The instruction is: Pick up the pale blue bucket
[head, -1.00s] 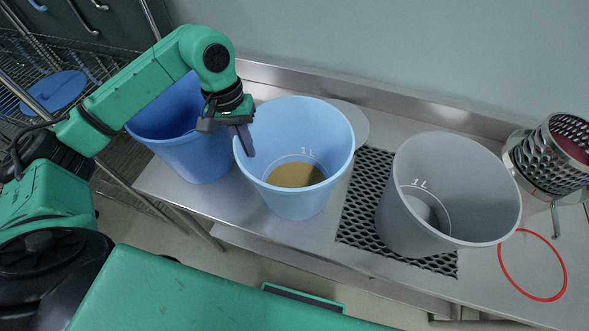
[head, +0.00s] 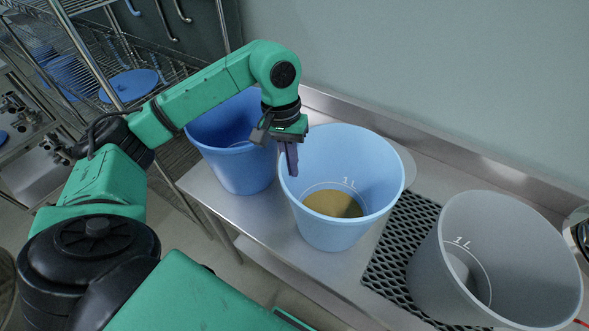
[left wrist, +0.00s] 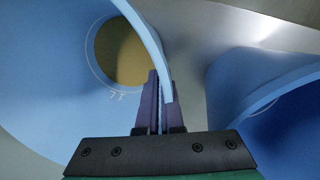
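The pale blue bucket (head: 333,234) stands upright on the steel bench in the middle of the head view, with yellow-brown contents at its bottom and a "1 L" mark inside. My left gripper (head: 291,160) points down at its left rim. In the left wrist view, the two purple fingers (left wrist: 159,105) lie close together with the wall of the pale blue bucket (left wrist: 45,75) between them, one finger inside and one outside. They look shut on it. The fingertips' outer side is partly hidden. My right gripper is not in view.
A darker blue bucket (head: 238,170) stands close on the left, also in the left wrist view (left wrist: 290,130). A grey bucket (head: 500,255) stands on the right by a black mesh mat (head: 398,243). A wall is behind; a wire rack (head: 110,60) is at far left.

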